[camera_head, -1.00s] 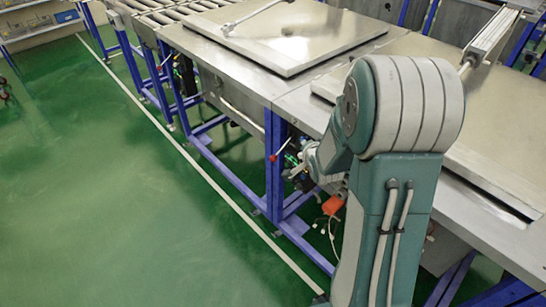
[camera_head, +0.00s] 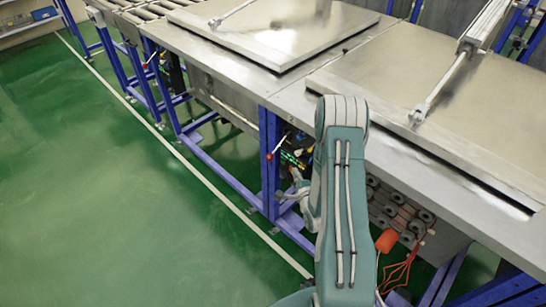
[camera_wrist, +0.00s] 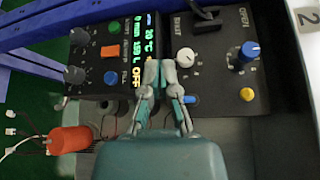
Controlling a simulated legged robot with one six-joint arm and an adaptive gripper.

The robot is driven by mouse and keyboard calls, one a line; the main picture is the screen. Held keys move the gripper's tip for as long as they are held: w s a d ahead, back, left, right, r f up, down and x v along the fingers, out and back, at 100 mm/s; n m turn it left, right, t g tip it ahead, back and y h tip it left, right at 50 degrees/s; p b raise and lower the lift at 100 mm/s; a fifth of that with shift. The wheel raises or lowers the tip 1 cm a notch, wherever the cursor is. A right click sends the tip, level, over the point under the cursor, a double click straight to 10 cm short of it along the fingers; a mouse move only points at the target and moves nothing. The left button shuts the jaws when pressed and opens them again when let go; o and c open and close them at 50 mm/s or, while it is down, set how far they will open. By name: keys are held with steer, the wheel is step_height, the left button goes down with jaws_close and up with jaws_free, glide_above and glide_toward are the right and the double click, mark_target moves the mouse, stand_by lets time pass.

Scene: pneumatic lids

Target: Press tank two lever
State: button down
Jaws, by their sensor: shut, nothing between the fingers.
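In the wrist view a black control panel (camera_wrist: 215,75) carries a lever with a blue knob (camera_wrist: 248,50) under the label OPEN. A pale plate marked 2 (camera_wrist: 306,18) is at the upper right. My gripper (camera_wrist: 161,65) is shut and empty in front of the panel, left of the blue knob and apart from it in the picture. Its tips overlap the panel between the lit display (camera_wrist: 138,52) and a white knob (camera_wrist: 186,57). In the head view my arm hides most of the panel, and the gripper is hard to make out.
An orange part (camera_wrist: 69,139) with wires is at the lower left of the wrist view. A blue frame leg (camera_head: 269,165) and a red-tipped lever (camera_head: 270,156) are beside my arm. The steel lids (camera_head: 430,100) lie flat. The green floor (camera_head: 100,220) at left is clear.

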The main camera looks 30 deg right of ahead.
mark_target(278, 147)
stand_by(0.3)
steer(key=x, duration=1)
steer(key=shift+w+a, duration=0.1)
steer(key=shift+w, duration=0.05)
steer(key=a, duration=0.2)
steer(key=s+a, duration=0.1)
steer(key=a, duration=0.1)
steer(key=shift+r, duration=0.35)
